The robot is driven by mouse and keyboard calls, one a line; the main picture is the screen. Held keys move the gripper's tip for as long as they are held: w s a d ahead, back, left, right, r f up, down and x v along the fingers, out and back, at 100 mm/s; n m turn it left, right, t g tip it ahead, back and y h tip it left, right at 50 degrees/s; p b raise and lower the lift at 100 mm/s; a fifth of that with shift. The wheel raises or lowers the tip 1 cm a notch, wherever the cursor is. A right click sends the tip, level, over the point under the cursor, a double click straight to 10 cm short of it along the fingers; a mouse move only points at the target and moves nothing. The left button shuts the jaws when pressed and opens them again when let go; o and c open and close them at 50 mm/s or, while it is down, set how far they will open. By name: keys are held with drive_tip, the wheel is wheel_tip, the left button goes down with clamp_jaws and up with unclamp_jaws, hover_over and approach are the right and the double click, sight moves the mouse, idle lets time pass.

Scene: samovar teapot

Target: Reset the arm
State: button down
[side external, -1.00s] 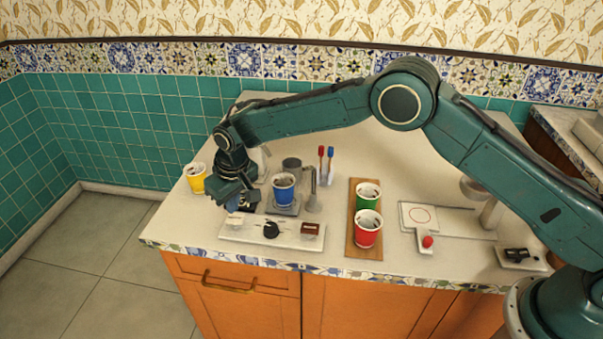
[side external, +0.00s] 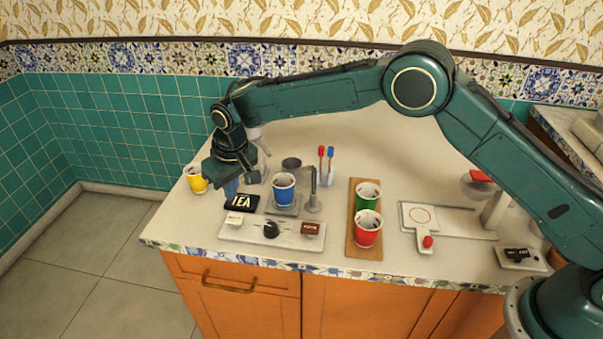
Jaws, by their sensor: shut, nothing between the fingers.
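My gripper (side external: 231,190) is shut and empty. It points down above the left part of the counter, between the yellow cup (side external: 197,179) and the blue cup (side external: 284,190). Its fingertips are just above and behind a black sign reading TEA (side external: 241,202). My arm reaches across the counter from the right, bent at a high elbow.
A white panel (side external: 285,243) with a black knob lies in front. The blue cup stands on a small base beside a grey spout. Green (side external: 368,192) and red (side external: 367,228) cups stand on a wooden board (side external: 362,252). A white paddle (side external: 417,218) lies to their right.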

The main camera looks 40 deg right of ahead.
drive_tip(key=s+d+r+m+t, duration=0.1)
drive_tip(key=s+d+r, duration=0.75)
drive_tip(key=r, duration=0.25)
drive_tip(key=s+d+r+m+t, duration=0.1)
drive_tip(key=s+d+r, duration=0.6)
drive_tip(key=d+r, duration=0.4)
drive_tip(key=s+d, duration=0.4)
drive_tip(key=s, duration=0.8)
drive_tip(key=s+d+m+t, duration=0.1)
drive_tip(key=s+d, duration=0.3)
drive_tip(key=s, duration=0.9)
drive_tip(key=shift+d+f+h, duration=0.3)
drive_tip(key=shift+d+f, duration=0.1)
drive_tip(key=shift+f, duration=0.05)
